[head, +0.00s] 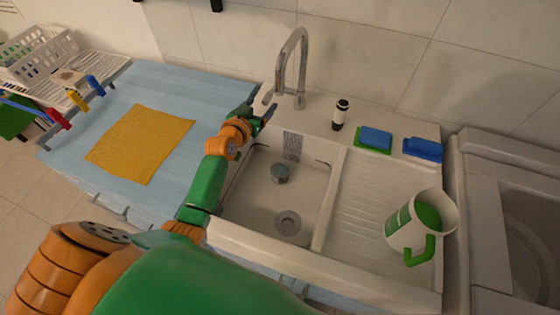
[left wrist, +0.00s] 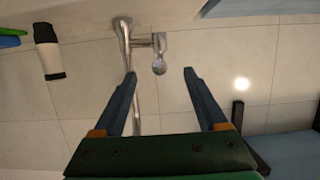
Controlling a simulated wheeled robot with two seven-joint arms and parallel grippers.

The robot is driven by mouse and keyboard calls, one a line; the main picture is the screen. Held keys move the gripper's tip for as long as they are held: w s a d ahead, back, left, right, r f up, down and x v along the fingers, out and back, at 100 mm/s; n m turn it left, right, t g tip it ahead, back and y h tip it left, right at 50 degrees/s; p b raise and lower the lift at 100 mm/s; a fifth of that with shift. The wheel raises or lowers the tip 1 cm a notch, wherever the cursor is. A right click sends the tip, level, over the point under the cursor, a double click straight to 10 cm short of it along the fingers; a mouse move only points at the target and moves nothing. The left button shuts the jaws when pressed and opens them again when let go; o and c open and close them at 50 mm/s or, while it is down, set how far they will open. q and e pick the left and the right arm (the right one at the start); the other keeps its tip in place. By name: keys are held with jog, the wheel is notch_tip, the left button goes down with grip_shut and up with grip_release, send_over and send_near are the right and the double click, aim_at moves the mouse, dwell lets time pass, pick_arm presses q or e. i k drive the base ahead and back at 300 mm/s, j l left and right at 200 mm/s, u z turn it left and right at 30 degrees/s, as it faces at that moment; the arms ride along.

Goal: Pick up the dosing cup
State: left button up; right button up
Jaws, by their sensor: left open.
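A white cup (head: 403,228) with green contents and a green handle stands on the ribbed drainboard at the right in the head view; it is the most cup-like thing, but I cannot be sure it is the dosing cup. A small grey round piece (head: 280,173) shows in the sink basin; I cannot tell what it is. My left gripper (head: 264,99) is open and empty beside the back left corner of the sink, far from the white cup. In the left wrist view its fingers (left wrist: 160,73) are spread, with the faucet (left wrist: 125,45) beyond them. My right gripper is not in view.
The faucet (head: 291,70) stands close right of my gripper. A black-and-white bottle (head: 339,115) and sponges (head: 375,139) are along the back ledge. A yellow cloth (head: 138,142) lies on the blue counter (head: 165,85). A white dish rack (head: 40,55) is far left.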

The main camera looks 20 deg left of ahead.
aim_at(280, 170)
jog(key=k+l, duration=0.15)
jog(key=k, duration=1.35)
